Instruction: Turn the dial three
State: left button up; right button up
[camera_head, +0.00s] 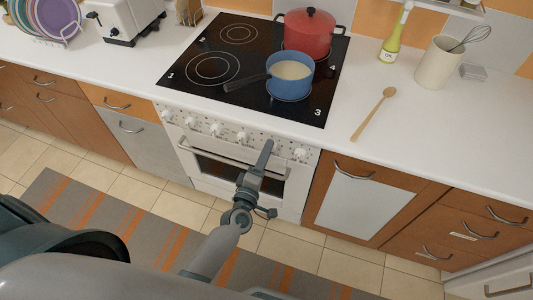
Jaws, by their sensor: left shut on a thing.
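The stove (248,196) has a white front panel (228,132) with a row of dials below the hob. Dials show clearly at its left and middle, and one more dial (299,153) shows at its right end. My left gripper (268,146) reaches up to the panel between the middle dials and the right end one. It is shut on a dial there, which the gripper's own fingers hide. I cannot read how that dial is turned. The number 3 (317,113) is printed at the hob's front right corner. My right gripper is not in view.
A blue pot (289,78) stands on the front right burner, its handle pointing left. A red lidded pot (306,34) stands behind it. The oven handle (215,158) runs below the dials. A wooden spoon (372,114) lies on the counter at right.

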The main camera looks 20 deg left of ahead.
pick_arm(q)
jog(key=shift+f+n, duration=0.1)
jog(key=shift+n, duration=0.8)
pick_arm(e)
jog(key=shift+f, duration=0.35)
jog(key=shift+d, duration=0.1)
pick_arm(q)
jog(key=o, duration=1)
jog(key=shift+o, duration=0.2)
jog(key=shift+s, duration=0.1)
jog(key=s+b, duration=0.5)
jog(key=s, duration=1.2)
jog(key=shift+s+a, duration=0.15)
jog(key=shift+a, duration=0.15)
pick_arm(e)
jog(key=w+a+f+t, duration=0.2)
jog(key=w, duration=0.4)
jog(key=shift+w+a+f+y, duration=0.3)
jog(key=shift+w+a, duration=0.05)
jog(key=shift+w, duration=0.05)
